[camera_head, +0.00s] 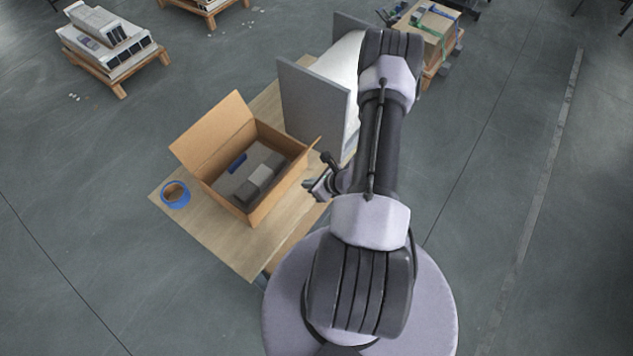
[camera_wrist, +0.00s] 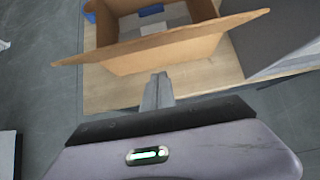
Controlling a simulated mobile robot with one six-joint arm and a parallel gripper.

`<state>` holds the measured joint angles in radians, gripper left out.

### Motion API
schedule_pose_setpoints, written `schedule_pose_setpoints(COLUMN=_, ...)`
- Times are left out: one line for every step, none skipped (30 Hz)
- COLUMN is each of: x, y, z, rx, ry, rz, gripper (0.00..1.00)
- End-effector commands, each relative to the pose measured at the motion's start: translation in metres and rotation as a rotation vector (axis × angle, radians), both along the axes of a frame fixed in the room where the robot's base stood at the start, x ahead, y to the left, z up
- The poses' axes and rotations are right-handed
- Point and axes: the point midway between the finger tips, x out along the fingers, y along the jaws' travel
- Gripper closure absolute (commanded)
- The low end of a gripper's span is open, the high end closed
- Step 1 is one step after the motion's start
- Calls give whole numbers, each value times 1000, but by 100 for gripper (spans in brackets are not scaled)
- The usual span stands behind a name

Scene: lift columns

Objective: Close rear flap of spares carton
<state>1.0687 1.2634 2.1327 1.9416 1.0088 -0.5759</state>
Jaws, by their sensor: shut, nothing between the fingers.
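The spares carton (camera_head: 231,200) is an open brown box on a wooden table, with grey and blue items inside. One large flap (camera_head: 212,134) stands raised and leaning outward on its far left side. Another flap (camera_wrist: 165,39) sticks out along the side nearest my gripper, and shows edge-on in the head view. I cannot tell which one is the rear flap. My gripper (camera_head: 310,187) is beside the carton's right side, apart from it. In the wrist view my gripper (camera_wrist: 158,88) is shut and empty, pointing toward the carton's near wall below the flap.
A blue tape roll (camera_head: 175,194) lies on the table (camera_head: 222,245) left of the carton. Grey upright panels (camera_head: 313,108) stand close behind the carton on the right. The table's front left area is clear. Loaded pallets (camera_head: 112,75) stand farther off on the floor.

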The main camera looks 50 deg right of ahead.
Motion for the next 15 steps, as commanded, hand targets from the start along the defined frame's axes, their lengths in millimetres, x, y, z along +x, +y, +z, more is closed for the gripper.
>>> schedule_pose_setpoints(x=7, y=2, z=-9, rx=0, ry=0, rz=4, gripper=100)
schedule_pose_setpoints(x=11, y=2, z=-13, rx=0, ry=0, rz=3, gripper=100)
schedule_pose_setpoints(x=18, y=2, z=-11, rx=-2, ry=-1, rz=4, gripper=100)
schedule_pose_setpoints(x=23, y=2, z=-6, rx=-3, ry=-1, rz=4, gripper=100)
schedule_pose_setpoints(x=27, y=2, z=-3, rx=-3, ry=-1, rz=4, gripper=100)
schedule_pose_setpoints(x=32, y=3, z=0, rx=-3, ry=-1, rz=4, gripper=100)
schedule_pose_setpoints(x=35, y=3, z=2, rx=-3, ry=-1, rz=3, gripper=100)
schedule_pose_setpoints(x=38, y=3, z=3, rx=-1, ry=-1, rz=3, gripper=100)
schedule_pose_setpoints(x=41, y=3, z=5, rx=-1, ry=-1, rz=3, gripper=100)
schedule_pose_setpoints(x=43, y=3, z=6, rx=-1, ry=-1, rz=3, gripper=100)
schedule_pose_setpoints(x=45, y=4, z=6, rx=-1, ry=-1, rz=2, gripper=100)
schedule_pose_setpoints(x=46, y=4, z=7, rx=0, ry=-1, rz=1, gripper=100)
schedule_pose_setpoints(x=47, y=4, z=7, rx=0, ry=-1, rz=1, gripper=100)
schedule_pose_setpoints(x=47, y=4, z=7, rx=0, ry=-1, rz=1, gripper=100)
schedule_pose_setpoints(x=47, y=4, z=7, rx=0, ry=-1, rz=1, gripper=100)
